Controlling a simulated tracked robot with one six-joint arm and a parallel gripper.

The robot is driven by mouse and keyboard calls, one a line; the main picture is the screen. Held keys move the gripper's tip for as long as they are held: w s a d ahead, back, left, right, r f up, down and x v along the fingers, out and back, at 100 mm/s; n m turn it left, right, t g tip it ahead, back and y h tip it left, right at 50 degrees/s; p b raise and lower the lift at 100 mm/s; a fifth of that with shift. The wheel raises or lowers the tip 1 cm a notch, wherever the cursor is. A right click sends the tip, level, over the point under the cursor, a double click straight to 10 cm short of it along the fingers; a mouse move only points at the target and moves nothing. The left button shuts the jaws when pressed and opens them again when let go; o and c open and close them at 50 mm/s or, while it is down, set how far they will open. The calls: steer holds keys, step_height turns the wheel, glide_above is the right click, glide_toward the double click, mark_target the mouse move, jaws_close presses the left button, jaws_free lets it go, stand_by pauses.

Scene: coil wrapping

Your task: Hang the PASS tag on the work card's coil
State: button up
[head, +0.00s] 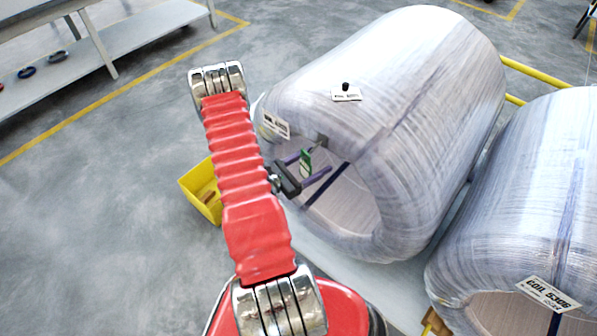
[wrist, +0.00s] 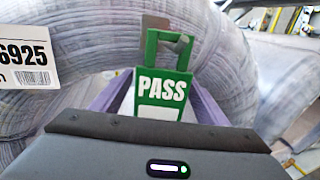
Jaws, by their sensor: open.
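The green PASS tag (wrist: 163,88) stands upright between the two purple fingers of my gripper (wrist: 158,96) in the wrist view. The fingers are open, with the tag between them. The tag's top loop is at a grey metal piece (wrist: 154,24) on the wrapped coil; I cannot tell whether it bears the tag. In the head view the tag (head: 306,162) is in front of the near coil's (head: 400,110) open bore. That coil's label (wrist: 22,55) shows "6925", cut off at the left. No work card can be identified for certain.
A white card with a black knob (head: 346,94) lies on top of the near coil. A second wrapped coil at the right has a label (head: 548,294) reading "COIL 5306". A yellow bin (head: 200,190) stands left of the near coil. Floor at the left is clear; a shelf (head: 125,38) stands beyond.

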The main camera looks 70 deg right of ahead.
steer(key=v, duration=1.3)
steer(key=shift+w+a, duration=0.2)
steer(key=shift+w, duration=0.05)
stand_by(0.4)
steer(key=shift+f, duration=0.15)
steer(key=s+a+m+g+y, duration=0.2)
steer(key=s+a+m+y, duration=0.3)
steer(key=a+y, duration=0.3)
steer(key=w+a+r+m+t+y, duration=0.2)
steer(key=w+a+r+m+t, duration=0.25)
steer(key=w+a+r, duration=0.45)
steer(key=w+a+r+m+t+y, duration=0.3)
steer(key=w+a+r+t, duration=0.35)
steer(key=a+r, duration=0.4)
steer(key=w+a+r+n+t+y, duration=0.1)
steer(key=a+r+n+t, duration=0.1)
steer(key=a+r+t, duration=0.5)
steer(key=a+r, duration=0.6)
steer(key=r, duration=0.2)
steer(key=shift+w+t, duration=0.3)
steer(key=shift+w, duration=0.05)
